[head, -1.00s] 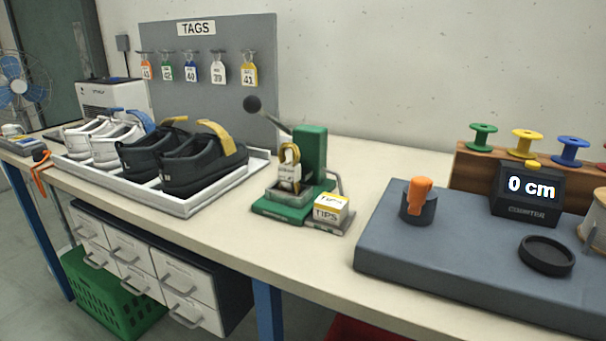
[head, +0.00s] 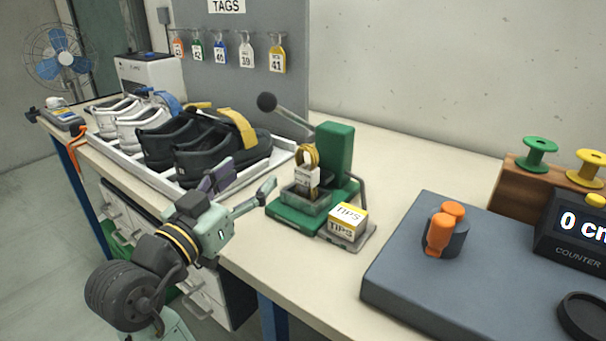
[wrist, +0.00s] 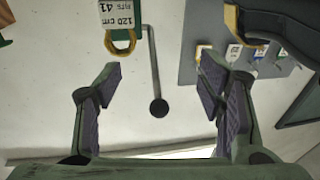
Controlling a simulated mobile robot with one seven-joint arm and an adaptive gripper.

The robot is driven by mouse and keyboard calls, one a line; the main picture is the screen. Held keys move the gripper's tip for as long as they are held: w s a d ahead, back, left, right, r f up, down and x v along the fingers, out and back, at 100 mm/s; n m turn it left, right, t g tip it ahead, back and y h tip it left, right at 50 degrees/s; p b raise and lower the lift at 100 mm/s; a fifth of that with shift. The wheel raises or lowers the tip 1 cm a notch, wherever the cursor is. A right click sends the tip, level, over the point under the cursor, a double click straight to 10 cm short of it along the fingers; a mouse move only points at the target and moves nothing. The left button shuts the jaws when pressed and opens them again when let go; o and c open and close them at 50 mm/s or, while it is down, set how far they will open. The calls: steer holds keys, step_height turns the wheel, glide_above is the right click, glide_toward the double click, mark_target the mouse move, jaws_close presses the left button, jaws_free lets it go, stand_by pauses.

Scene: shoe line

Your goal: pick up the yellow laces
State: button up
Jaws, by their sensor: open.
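The yellow laces (head: 309,155) are a small coil with a white paper band, standing upright at the green press (head: 335,150), above its dark tray. In the wrist view the yellow laces (wrist: 122,47) show at the top, left of centre, with a band reading "120 cm" and "41". My gripper (head: 247,184) is open and empty in front of the shoe tray, left of the press and apart from the laces. In the wrist view my gripper (wrist: 160,80) has its fingers spread wide, with the laces beyond the fingertips.
The press lever with its black knob (head: 267,102) sticks up left of the laces. A TIPS box (head: 348,221) stands at the press's front right. The shoe tray (head: 284,158) holds black and white shoes on the left. A grey block (head: 400,270) lies right.

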mark_target(304, 170)
steer(key=d, duration=0.1)
steer(key=d+f+m+g+h, duration=0.2)
steer(key=d, duration=0.1)
steer(key=shift+s, duration=0.25)
steer(key=p+x, duration=0.1)
steer(key=x, duration=0.2)
steer(key=shift+w+d+f, duration=0.1)
steer(key=shift+w+d, duration=0.2)
steer(key=shift+d, duration=0.05)
steer(key=shift+p+x, duration=0.85)
steer(key=shift+x, duration=2.25)
steer(key=shift+s+d, duration=0.1)
steer(key=shift+d, duration=0.05)
steer(key=c, duration=1.2)
steer(key=shift+o, duration=0.2)
